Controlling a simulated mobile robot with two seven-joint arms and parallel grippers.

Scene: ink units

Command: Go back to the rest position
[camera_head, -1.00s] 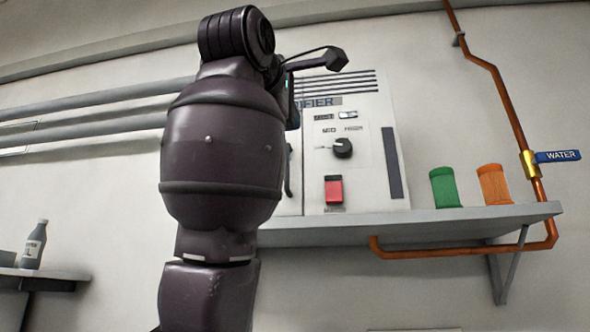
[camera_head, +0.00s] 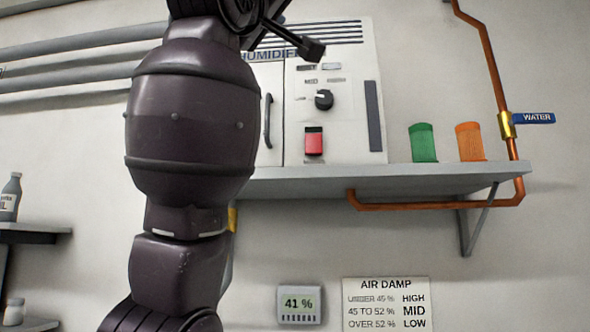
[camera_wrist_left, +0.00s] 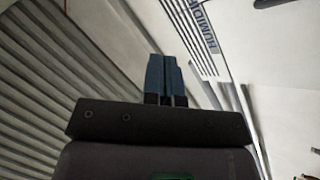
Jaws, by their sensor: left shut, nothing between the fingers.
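My left arm rises through the left half of the head view and runs out at its top edge. My left gripper (camera_wrist_left: 163,78) shows in the left wrist view with its two blue-grey fingers together and nothing between them. The white humidifier (camera_head: 345,75) stands on the wall shelf behind my arm, which hides its left part. Its black dial (camera_head: 324,100) sits above a red switch (camera_head: 314,142). The humidifier lettering (camera_wrist_left: 207,38) also shows in the left wrist view, beyond the fingers. My right gripper is in neither view.
The grey shelf (camera_head: 400,178) also bears a green container (camera_head: 423,143) and an orange container (camera_head: 470,142). A copper pipe (camera_head: 489,60) has a blue water lever (camera_head: 533,118). Below are a meter reading 41 % (camera_head: 299,304) and an air damp sign (camera_head: 386,304). Bottles stand on shelves at left.

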